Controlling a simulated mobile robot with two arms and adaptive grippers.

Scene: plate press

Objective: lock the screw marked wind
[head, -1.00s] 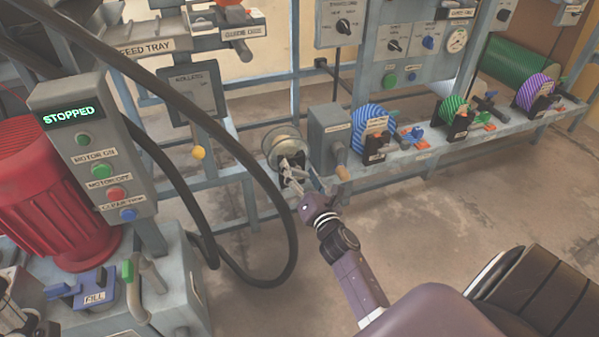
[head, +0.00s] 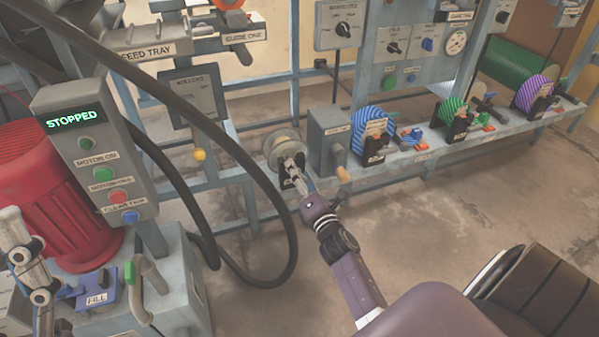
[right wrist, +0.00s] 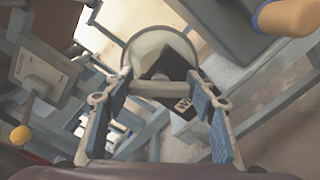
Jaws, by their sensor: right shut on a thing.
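The wind station is a pale round spool (head: 283,140) on the low rail, left of a grey box. In the right wrist view, its dark bracket carries a label (right wrist: 184,106) of which "WI" can be read. My right gripper (head: 294,172) is at the front of this bracket. It is shut on the wind screw, a pale bar (right wrist: 155,89) between its fingers in the right wrist view; the fingers hide much of the screw in the head view. My left gripper (head: 24,262) is at the far left, by the fill unit; its fingertips are unclear.
A grey box (head: 325,140) with a wooden-handled crank (head: 343,174) stands just right of the spool. A black hose (head: 292,235) loops to the left. The panel (head: 90,120) reads STOPPED. Striped spools (head: 372,122) line the rail. The floor in front is clear.

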